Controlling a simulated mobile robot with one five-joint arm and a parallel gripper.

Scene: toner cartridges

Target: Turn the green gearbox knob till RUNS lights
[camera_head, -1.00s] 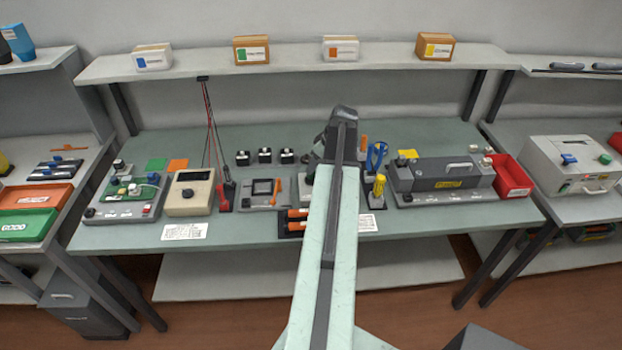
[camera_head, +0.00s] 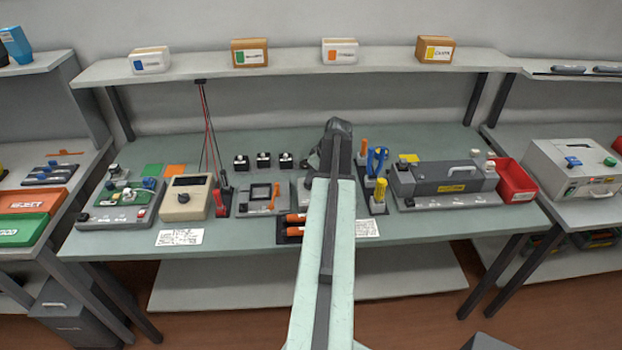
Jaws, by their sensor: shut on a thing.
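My arm reaches up the middle of the view over the workbench (camera_head: 240,245). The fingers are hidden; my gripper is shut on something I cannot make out. I cannot see a gearbox knob or a RUNS lamp there. A green knob (camera_head: 610,161) shows on the light grey box (camera_head: 572,180) at the far right, well away from my gripper. I cannot tell whether that box is the gearbox.
A green board unit (camera_head: 118,212) and a beige meter (camera_head: 187,203) stand at left. Orange-handled tools (camera_head: 295,218) and blue-handled pliers (camera_head: 377,160) flank my arm. A long grey machine (camera_head: 450,180) and a red bin (camera_head: 515,182) stand at right. Boxes line the shelf (camera_head: 300,62).

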